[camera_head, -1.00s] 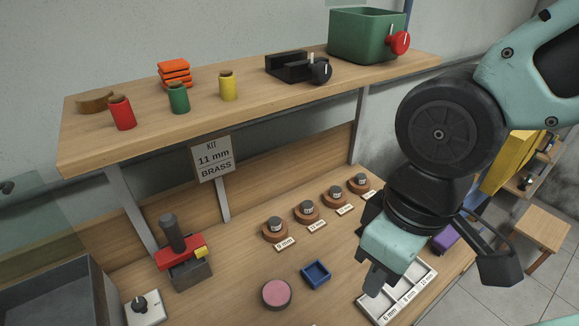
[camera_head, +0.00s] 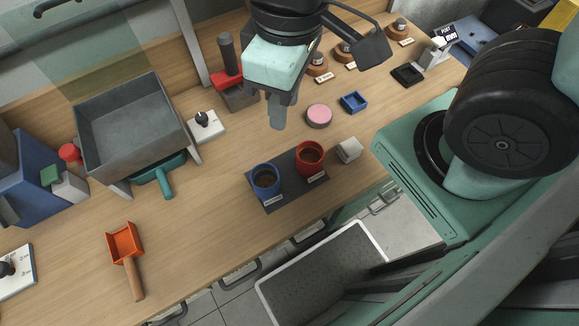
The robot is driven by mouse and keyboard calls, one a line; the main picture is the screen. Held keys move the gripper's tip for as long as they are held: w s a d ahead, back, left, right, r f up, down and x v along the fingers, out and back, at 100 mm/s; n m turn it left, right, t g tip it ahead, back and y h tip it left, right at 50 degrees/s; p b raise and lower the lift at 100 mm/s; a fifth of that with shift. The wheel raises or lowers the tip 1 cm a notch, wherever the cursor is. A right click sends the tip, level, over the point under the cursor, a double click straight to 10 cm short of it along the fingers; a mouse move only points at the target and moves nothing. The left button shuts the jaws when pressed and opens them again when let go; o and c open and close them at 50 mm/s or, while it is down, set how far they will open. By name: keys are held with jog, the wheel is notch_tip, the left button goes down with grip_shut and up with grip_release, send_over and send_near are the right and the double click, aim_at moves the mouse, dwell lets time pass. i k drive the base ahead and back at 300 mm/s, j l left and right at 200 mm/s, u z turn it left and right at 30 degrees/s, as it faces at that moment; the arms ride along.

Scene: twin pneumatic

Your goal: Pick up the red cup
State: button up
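The red cup (camera_head: 310,158) stands upright on a dark mat (camera_head: 291,192) near the front edge of the bench, with a small label in front of it. A blue cup (camera_head: 264,183) stands to its left on the same mat. Both look dark inside. My gripper (camera_head: 281,112) points downward above the bench, up and to the left of the red cup in the picture and apart from it. Its fingers are seen nearly edge-on, so their opening is unclear; I see nothing held.
A pink round pad (camera_head: 319,116), a blue tray (camera_head: 354,102) and a white block (camera_head: 349,149) are near the cups. A grey bin (camera_head: 130,125), a teal scoop (camera_head: 160,175) and an orange scoop (camera_head: 125,245) are left. Bare bench lies left of the mat.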

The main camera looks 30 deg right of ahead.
aim_at(310, 154)
jog(key=k+j, duration=0.15)
jog(key=j, duration=0.25)
jog(key=k+j, duration=0.15)
jog(key=j, duration=0.25)
jog(key=k+j, duration=0.15)
jog(key=j, duration=0.25)
jog(key=k+j+z, duration=0.1)
jog(key=j, duration=0.3)
jog(key=k+j, duration=0.2)
jog(key=j, duration=0.2)
jog(key=k+j, duration=0.2)
jog(key=j, duration=0.15)
